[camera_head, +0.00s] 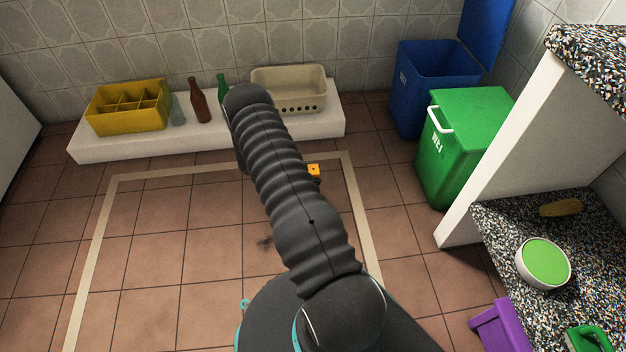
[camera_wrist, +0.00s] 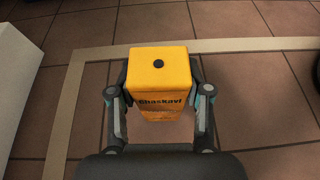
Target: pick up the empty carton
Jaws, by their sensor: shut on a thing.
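The carton (camera_wrist: 160,72) is a yellow-orange box with a dark round spot on top and dark lettering on its side. In the wrist view it sits upright between the two fingers of my gripper (camera_wrist: 159,108), which is shut on it. In the head view only a small orange part of the carton (camera_head: 314,170) shows beside my arm, and my arm hides the rest and my gripper. I cannot tell whether the carton touches the floor.
A low white ledge (camera_head: 110,147) holds a yellow crate (camera_head: 130,122), bottles and a cream basket (camera_head: 291,101). A blue bin (camera_head: 420,100) and a green bin (camera_head: 460,160) stand at the right. A speckled counter (camera_head: 500,220) is nearer. The tiled floor at left is clear.

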